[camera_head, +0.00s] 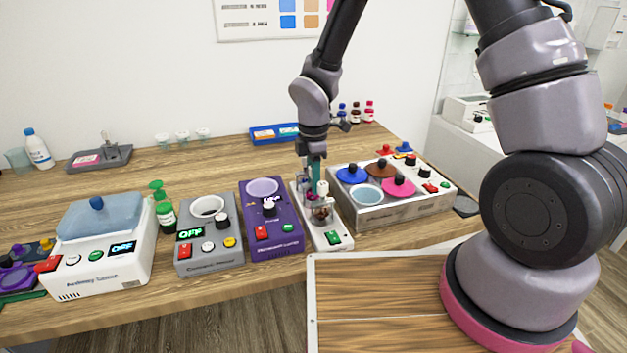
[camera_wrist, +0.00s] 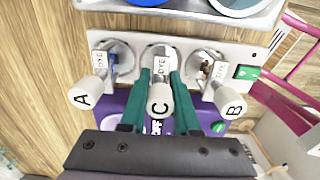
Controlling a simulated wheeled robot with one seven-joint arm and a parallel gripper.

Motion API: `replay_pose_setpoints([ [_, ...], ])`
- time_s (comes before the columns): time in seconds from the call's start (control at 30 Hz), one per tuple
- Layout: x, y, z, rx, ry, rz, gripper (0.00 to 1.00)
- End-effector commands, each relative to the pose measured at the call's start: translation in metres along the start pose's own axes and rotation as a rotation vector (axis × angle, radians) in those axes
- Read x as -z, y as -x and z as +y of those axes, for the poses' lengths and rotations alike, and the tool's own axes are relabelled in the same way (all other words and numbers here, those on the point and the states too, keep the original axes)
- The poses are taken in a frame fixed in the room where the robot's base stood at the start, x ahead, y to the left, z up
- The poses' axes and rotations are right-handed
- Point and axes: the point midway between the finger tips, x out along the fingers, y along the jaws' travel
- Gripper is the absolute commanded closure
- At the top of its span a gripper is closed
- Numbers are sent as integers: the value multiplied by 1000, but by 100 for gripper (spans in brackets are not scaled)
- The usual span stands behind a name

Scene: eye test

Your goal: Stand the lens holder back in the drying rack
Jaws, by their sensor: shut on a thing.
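My gripper (camera_head: 316,180) points down over a narrow white unit (camera_head: 319,232) on the bench. In the wrist view its teal fingers (camera_wrist: 161,80) are on either side of a white handle lettered C (camera_wrist: 159,104), and it is shut on that handle. The handle is at the unit's middle station, between similar handles lettered A (camera_wrist: 80,98) and B (camera_wrist: 234,107). The stations bear DYE labels. I cannot tell whether the C piece is the lens holder or how far it is raised. No drying rack can be made out for certain.
A purple unit (camera_head: 285,240) stands close on the left and a wide box with coloured lids (camera_head: 398,211) close on the right. Further left are a grey unit (camera_head: 208,262) and a white bath with a blue lid (camera_head: 106,255). A grey tray (camera_head: 115,153) lies at the back left.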

Motion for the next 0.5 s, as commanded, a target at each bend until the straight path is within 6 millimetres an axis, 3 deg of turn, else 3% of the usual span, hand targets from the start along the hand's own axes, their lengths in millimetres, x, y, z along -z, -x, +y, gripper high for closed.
replay_pose_setpoints([
  [0.33,0,-4,0,0,0,0,100],
  [0.37,0,-4,0,0,0,0,59],
  [0.4,0,-4,0,0,0,0,43],
  [0.43,0,-4,0,0,0,0,35],
  [0.5,0,-4,0,0,0,0,35],
])
